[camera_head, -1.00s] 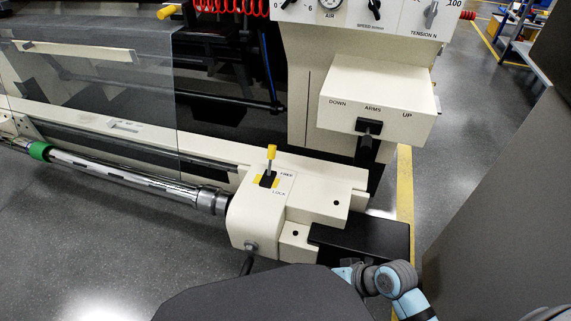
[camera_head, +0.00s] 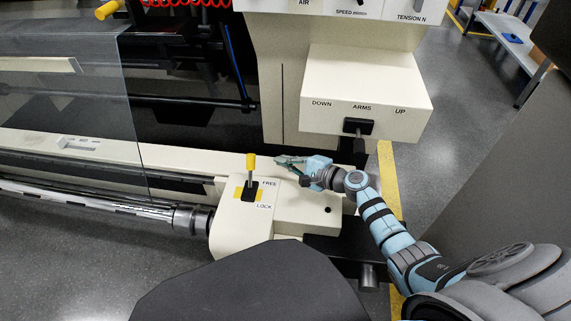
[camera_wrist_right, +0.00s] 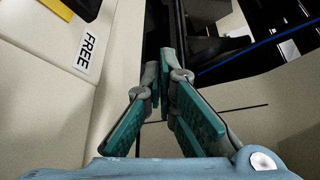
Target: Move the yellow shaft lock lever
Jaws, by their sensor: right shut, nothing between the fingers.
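The yellow-tipped shaft lock lever (camera_head: 251,163) stands nearly upright in its slot on the cream housing (camera_head: 237,235), between the labels FREE and LOCK. My right gripper (camera_head: 279,161) is just to the right of the lever and behind it, near the FREE side, apart from it. In the right wrist view its fingers (camera_wrist_right: 163,75) are close together with nothing between them. That view shows the FREE label (camera_wrist_right: 87,51) and a corner of the yellow plate (camera_wrist_right: 58,9), but not the lever. My left gripper is in no view.
A cream box (camera_head: 365,85) with the ARMS switch (camera_head: 358,127) overhangs behind my right arm. A clear panel (camera_head: 70,110) stands at the left. A metal shaft (camera_head: 90,201) runs into the housing from the left.

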